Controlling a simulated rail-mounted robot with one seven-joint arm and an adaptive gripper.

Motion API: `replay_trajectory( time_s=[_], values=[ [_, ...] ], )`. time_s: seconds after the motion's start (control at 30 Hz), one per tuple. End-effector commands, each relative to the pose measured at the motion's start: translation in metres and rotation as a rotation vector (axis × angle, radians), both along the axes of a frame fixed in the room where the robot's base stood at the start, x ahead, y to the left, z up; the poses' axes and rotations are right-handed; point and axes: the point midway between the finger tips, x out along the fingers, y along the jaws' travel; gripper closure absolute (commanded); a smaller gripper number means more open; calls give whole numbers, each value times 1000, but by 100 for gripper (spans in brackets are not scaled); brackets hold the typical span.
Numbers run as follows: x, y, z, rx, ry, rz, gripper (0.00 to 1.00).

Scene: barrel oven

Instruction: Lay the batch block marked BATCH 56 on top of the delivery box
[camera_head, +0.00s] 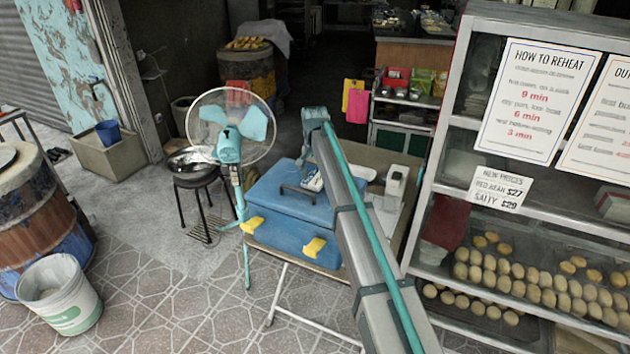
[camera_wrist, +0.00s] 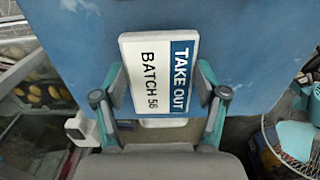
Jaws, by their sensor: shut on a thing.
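The batch block (camera_wrist: 158,72) is a white slab with a blue band reading TAKE OUT and the words BATCH 56, seen face-on in the wrist view. My gripper (camera_wrist: 160,88) is shut on its two sides. The delivery box is a large blue box with yellow latches (camera_head: 283,215); its blue lid (camera_wrist: 80,40) fills the background in the wrist view. In the head view the block (camera_head: 313,179) shows over the right part of the lid, beside my arm. I cannot tell whether it touches the lid. My fingers are mostly hidden there.
A teal fan (camera_head: 230,145) stands just left of the box. A white device (camera_head: 396,182) sits on the table right of it. A glass display case (camera_head: 530,220) with buns rises at the right.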

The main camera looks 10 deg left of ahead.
Motion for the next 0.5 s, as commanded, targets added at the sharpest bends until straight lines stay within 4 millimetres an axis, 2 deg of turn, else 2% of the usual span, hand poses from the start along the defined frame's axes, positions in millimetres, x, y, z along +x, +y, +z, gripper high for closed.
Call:
replay_trajectory(
  time_s=[0.17,0.5],
  values=[
    [-1,-1,-19,-1,0,0,63],
    [-1,-1,-23,0,0,0,63]
  ],
)
